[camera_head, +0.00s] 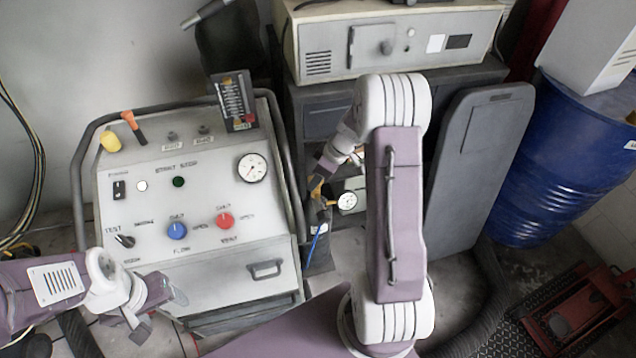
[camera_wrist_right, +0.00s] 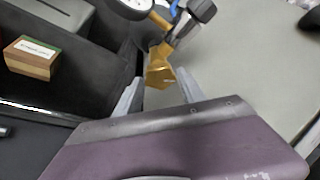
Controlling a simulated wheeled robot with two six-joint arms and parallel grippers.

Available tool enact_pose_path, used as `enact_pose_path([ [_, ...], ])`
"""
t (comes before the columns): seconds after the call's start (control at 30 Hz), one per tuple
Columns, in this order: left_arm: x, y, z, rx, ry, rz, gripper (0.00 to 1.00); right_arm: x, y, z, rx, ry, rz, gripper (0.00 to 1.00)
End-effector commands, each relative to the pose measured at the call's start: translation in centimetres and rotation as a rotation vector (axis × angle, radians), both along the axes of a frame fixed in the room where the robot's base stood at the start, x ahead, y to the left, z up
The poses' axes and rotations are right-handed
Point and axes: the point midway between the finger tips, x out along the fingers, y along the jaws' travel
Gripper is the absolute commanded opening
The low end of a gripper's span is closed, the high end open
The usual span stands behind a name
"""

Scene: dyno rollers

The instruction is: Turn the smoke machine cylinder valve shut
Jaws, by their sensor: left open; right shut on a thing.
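The smoke machine (camera_head: 195,200) is a pale panel cart with a gauge, a blue knob and a red knob. To its right, low by the dark cabinet, is a brass cylinder valve (camera_head: 316,187) with a small gauge (camera_head: 347,201). In the right wrist view the brass valve (camera_wrist_right: 160,70) sits between the fingertips of my right gripper (camera_wrist_right: 158,92), which is shut on it. A black knob (camera_wrist_right: 203,10) and the gauge (camera_wrist_right: 130,6) are just beyond. The cylinder below is mostly hidden. My left gripper (camera_head: 162,311) is open and empty before the cart's lower front.
A beige box unit (camera_head: 400,42) stands on the dark cabinet. A grey board (camera_head: 478,170) leans right of my right arm. A blue drum (camera_head: 570,150) and a red floor jack (camera_head: 580,315) are at the right. A blue strip (camera_head: 317,240) hangs below the valve.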

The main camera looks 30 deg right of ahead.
Motion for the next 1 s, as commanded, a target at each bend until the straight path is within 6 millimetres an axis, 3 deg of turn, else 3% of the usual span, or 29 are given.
enact_pose_path([
  [0.2,0.0,0.0,-1.6,0.0,0.0,0.0,0.68,0.0,0.2,-0.1,-0.002,-0.003,-0.199,0.06],
  [0.47,0.0,0.0,-1.0,0.0,0.0,0.0,0.68,-0.1,0.4,0.3,-0.003,-0.001,-0.445,0.06],
  [0.67,0.0,0.0,1.4,0.0,0.0,0.0,0.68,-0.2,0.6,0.7,-0.002,0.002,-0.632,0.06],
  [1.0,0.0,0.0,7.8,0.0,0.0,0.0,0.68,-0.1,0.8,1.1,-0.001,0.002,-0.904,0.06],
])
